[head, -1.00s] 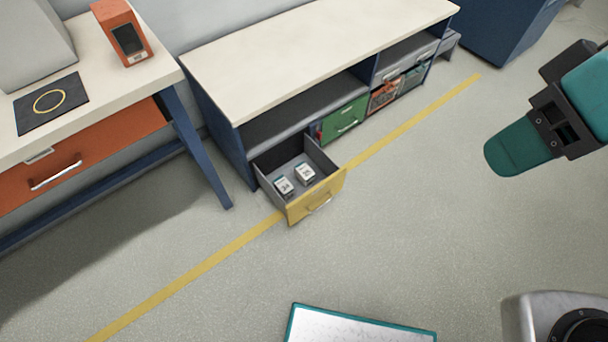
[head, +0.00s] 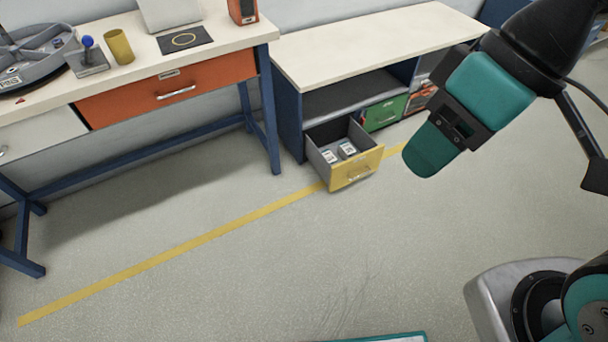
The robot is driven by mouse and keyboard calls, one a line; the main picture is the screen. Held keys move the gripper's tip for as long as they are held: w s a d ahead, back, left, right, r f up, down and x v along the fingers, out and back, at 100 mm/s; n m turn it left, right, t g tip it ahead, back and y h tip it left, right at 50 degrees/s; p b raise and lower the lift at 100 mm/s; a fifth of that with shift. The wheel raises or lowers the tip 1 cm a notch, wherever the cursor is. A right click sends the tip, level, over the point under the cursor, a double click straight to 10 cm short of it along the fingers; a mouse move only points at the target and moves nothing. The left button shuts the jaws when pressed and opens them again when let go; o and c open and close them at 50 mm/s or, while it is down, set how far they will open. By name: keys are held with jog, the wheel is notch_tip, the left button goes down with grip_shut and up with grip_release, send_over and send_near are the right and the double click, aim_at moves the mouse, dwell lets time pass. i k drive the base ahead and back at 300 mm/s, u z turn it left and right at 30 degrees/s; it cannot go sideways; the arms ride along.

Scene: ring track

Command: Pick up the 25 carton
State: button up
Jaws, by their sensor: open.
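Two small white cartons lie in the open yellow-fronted drawer (head: 356,172). One carton (head: 330,157) is on the left and the other carton (head: 347,149) is on the right. Their printed numbers are too small to read now; in the earlier view the left one looks like 24 and the right one like 25. My gripper (head: 430,152) hangs in the air at the right of the drawer in the picture, teal finger pointing down-left. It is open, apart from the cartons, with nothing seen in it; one finger hides the other.
The drawer sticks out of a low blue cabinet with a pale top (head: 375,45). A green drawer (head: 384,113) is beside it. A workbench (head: 135,57) with an orange drawer (head: 165,88) stands left. The floor in front is clear, crossed by a yellow line (head: 200,240).

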aim_at(346, 151)
jog(key=z, duration=0.75)
jog(key=k, duration=0.1)
jog(key=u, duration=1.75)
jog(key=i, duration=1.6)
jog(key=z, duration=0.9)
jog(key=i, duration=0.55)
jog(key=z, duration=0.55)
